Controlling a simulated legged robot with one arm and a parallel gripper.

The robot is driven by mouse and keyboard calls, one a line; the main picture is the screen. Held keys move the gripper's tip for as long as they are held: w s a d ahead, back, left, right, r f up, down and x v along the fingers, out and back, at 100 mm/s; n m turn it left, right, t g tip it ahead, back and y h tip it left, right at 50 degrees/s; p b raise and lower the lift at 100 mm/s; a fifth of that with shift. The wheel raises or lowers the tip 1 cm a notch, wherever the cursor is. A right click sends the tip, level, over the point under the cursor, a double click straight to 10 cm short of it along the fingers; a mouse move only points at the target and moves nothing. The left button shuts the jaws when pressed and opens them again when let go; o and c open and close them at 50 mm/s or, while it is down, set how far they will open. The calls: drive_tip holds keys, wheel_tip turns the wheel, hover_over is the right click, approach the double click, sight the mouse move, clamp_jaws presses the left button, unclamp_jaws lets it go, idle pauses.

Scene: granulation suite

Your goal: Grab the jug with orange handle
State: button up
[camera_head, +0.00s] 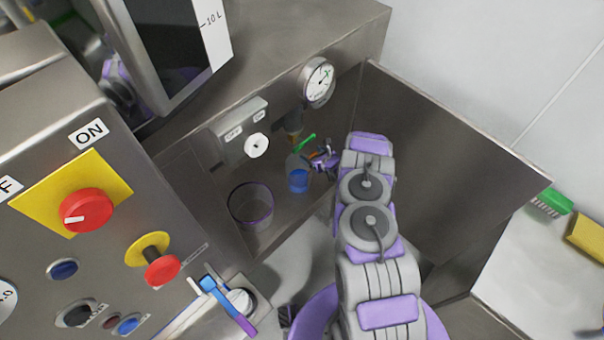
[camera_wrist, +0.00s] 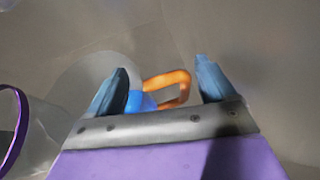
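The jug (camera_head: 298,178) is clear with blue contents and stands inside the steel recess, just left of my gripper (camera_head: 322,160). In the wrist view its orange handle (camera_wrist: 180,84) shows between the two blue fingers of my gripper (camera_wrist: 162,70). The fingers are spread apart, with visible room around the handle. The jug's clear body (camera_wrist: 85,75) is faint at the left, and its blue part (camera_wrist: 140,101) is partly hidden by the left finger. In the head view the handle is small and partly covered by my gripper.
A clear container with a purple rim (camera_head: 250,204) stands left of the jug; its rim (camera_wrist: 14,125) shows in the wrist view. A green piece (camera_head: 305,142) is behind the jug. A gauge (camera_head: 318,80) and a switch box (camera_head: 243,130) are on the back wall. A steel panel (camera_head: 440,160) stands at right.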

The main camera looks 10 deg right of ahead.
drive_tip(key=shift+a, duration=0.1)
drive_tip(key=c, duration=1.5)
drive_tip(key=shift+r, duration=0.1)
